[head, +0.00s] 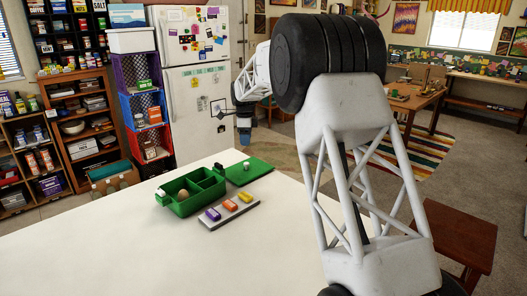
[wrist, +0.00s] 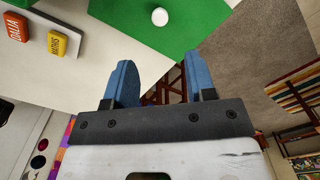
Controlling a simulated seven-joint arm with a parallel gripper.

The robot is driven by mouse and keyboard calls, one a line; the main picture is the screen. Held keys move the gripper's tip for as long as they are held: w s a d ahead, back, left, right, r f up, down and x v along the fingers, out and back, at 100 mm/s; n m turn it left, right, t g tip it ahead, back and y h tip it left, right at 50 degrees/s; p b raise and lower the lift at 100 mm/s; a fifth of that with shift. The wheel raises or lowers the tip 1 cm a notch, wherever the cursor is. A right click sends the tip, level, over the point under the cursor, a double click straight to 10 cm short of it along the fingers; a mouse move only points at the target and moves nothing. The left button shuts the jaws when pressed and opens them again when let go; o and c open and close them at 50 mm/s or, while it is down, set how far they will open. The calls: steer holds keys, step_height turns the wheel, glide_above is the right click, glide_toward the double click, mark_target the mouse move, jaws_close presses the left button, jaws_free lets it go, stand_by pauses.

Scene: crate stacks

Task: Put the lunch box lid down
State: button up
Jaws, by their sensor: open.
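The green lunch box (head: 185,207) stands open on the white table, with a round tan item (head: 183,194) in one compartment. Its green lid (head: 262,168) lies flat, as far as I can tell, directly beside the box on its right. A small white knob (head: 246,165) sits on the lid. The lid (wrist: 205,14) and its knob (wrist: 160,16) also show at the top of the wrist view. My gripper (head: 244,141) is beyond and above the lid. Its blue fingers (wrist: 161,80) are apart with nothing between them, clear of the knob.
A grey tray (head: 212,225) in front of the box holds purple, orange (head: 230,206) and yellow blocks. The white table (head: 110,245) is bare at the front and left. Its far edge is close behind the lid. Stacked crates (head: 163,118) and a fridge stand beyond.

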steer(key=shift+s+r, duration=0.1)
steer(key=s+d+r+n, duration=0.35)
steer(key=s+d, duration=0.25)
steer(key=s, duration=0.4)
steer(key=s+d+r+n+t, duration=0.1)
steer(key=s+d+r+n, duration=0.1)
steer(key=s+d+r, duration=0.6)
steer(key=s+d+r+n, duration=0.1)
steer(key=s+d+n, duration=0.25)
steer(key=s, duration=0.85)
steer(key=s+d+f+n, duration=0.3)
steer(key=s, duration=0.9)
steer(key=s+d+f+n+t, duration=0.1)
steer(key=s+d+f+n, duration=0.2)
steer(key=s, duration=0.9)
steer(key=s+d+f+n, duration=0.2)
steer(key=s+d+f, duration=0.1)
steer(key=s, duration=0.9)
steer(key=shift+d+n+t, duration=0.3)
steer(key=shift+d+n, duration=0.1)
steer(key=shift+d, duration=0.3)
